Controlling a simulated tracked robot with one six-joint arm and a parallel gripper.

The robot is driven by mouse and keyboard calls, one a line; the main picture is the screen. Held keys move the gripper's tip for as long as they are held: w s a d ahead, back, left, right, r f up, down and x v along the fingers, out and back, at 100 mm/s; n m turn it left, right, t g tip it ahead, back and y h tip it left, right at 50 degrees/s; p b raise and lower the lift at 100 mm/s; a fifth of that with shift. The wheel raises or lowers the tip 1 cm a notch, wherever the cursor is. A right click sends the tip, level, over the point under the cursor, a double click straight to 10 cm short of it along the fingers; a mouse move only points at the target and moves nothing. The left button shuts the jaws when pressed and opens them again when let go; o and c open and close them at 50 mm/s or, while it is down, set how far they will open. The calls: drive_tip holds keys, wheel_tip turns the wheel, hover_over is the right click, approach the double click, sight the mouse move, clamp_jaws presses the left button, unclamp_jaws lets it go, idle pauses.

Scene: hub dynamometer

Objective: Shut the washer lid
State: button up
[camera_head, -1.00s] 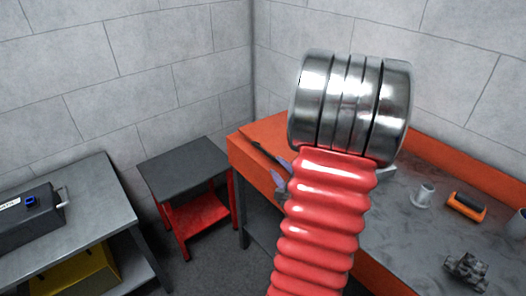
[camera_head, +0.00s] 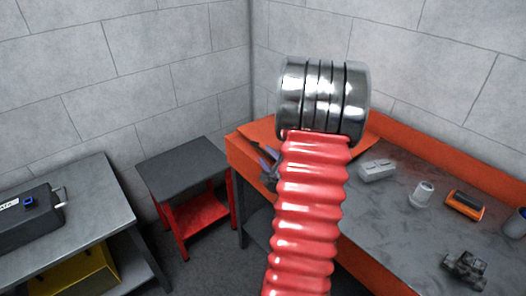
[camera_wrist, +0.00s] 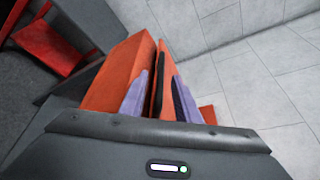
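An orange box-like body (camera_head: 242,155), which looks like the washer, is at the left end of the bench, partly hidden behind my arm. It also shows in the wrist view (camera_wrist: 115,75). A thin orange panel (camera_wrist: 170,72) with a dark strip, perhaps the lid, rises beside it; its hinge and exact angle are unclear. My gripper (camera_wrist: 158,97) has its two purple fingers apart, one on each side of the dark strip. I cannot tell whether they touch the panel. In the head view my gripper (camera_head: 267,157) is small and partly covered by my arm.
A grey box (camera_head: 377,170), a pale cylinder (camera_head: 422,194), an orange-black tool (camera_head: 466,205) and a dark metal part (camera_head: 465,268) lie on the bench (camera_head: 395,235). A small black-topped red stand (camera_head: 185,168) is left. Grey walls close the corner behind.

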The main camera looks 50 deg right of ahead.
sight(264, 153)
drive_tip(key=shift+x, duration=2.45)
drive_tip(key=shift+c, duration=0.3)
clamp_jaws()
